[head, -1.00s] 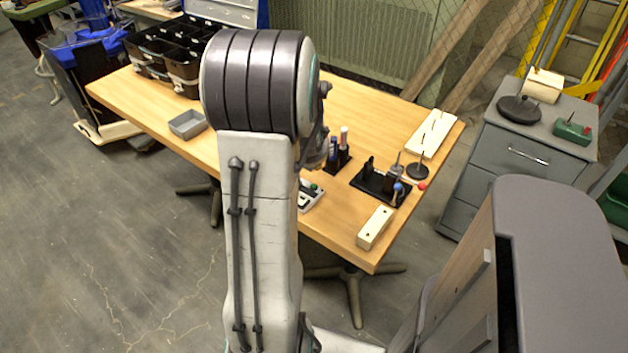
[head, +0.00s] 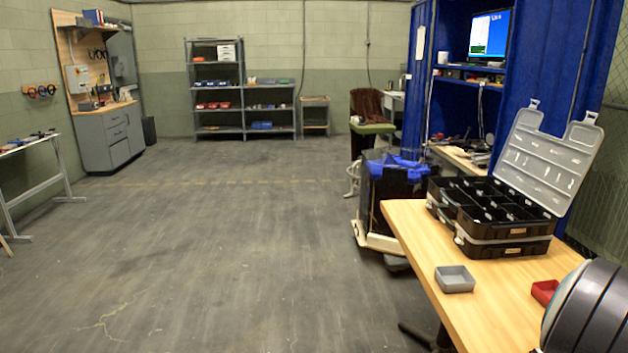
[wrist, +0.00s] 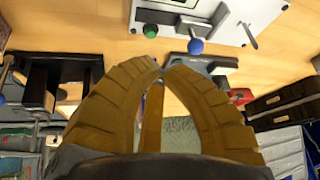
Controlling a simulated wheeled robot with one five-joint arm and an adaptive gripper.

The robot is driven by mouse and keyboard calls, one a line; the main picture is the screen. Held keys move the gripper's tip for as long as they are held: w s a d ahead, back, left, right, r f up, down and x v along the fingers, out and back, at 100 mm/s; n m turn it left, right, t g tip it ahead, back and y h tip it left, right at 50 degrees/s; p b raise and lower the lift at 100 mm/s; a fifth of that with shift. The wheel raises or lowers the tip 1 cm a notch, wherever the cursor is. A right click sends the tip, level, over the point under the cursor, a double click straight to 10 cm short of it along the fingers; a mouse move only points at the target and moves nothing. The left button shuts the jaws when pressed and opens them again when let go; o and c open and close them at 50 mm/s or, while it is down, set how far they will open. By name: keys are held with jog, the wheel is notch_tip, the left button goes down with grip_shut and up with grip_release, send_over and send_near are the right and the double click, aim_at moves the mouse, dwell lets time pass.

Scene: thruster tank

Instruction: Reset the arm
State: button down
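My gripper (wrist: 163,70) shows in the wrist view. Its two ribbed tan fingers curve inward and meet at the tips, with no held object visible between them. Beyond the fingertips is the wooden table top with a pale panel (wrist: 268,12) that carries a green knob (wrist: 150,31) and a blue knob (wrist: 195,46). Both appear apart from the fingers. In the head view only a rounded dark-banded part of my arm shows at the lower right corner. The gripper is outside that view.
In the head view the wooden table (head: 420,222) holds an open black organizer case (head: 505,245), a grey tray (head: 455,279) and a red tray (head: 545,291). A blue booth (head: 590,60) stands behind. Shelves (head: 215,90) line the back wall. The floor at left and centre is clear.

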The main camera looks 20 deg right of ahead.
jog(key=a+f+y, duration=0.1)
jog(key=a, duration=0.2)
jog(key=s+a+f+y, duration=0.1)
jog(key=a, duration=0.1)
jog(key=a+f+y, duration=0.1)
jog(key=a, duration=0.2)
jog(key=shift+s+a+f+g+y, duration=0.25)
jog(key=shift+s+a+g+y, duration=0.05)
jog(key=shift+s+g+y, duration=0.1)
jog(key=w+a+r+n+t+p, duration=0.1)
jog(key=w+a+r+n+p, duration=0.2)
jog(key=a, duration=0.8)
jog(key=w+a+r+n+t+y+p, duration=0.1)
jog(key=w+a+r+n+p, duration=0.2)
jog(key=a+r+n, duration=0.4)
jog(key=w+a+r+n+t+p, duration=0.1)
jog(key=w+a+r+n+p, duration=0.2)
jog(key=a+r, duration=0.8)
jog(key=shift+w+a+r+n+y, duration=0.4)
jog(key=shift+w+a+n, duration=0.75)
jog(key=shift+a, duration=0.85)
jog(key=shift+s+d, duration=0.15)
jog(key=shift+s, duration=0.05)
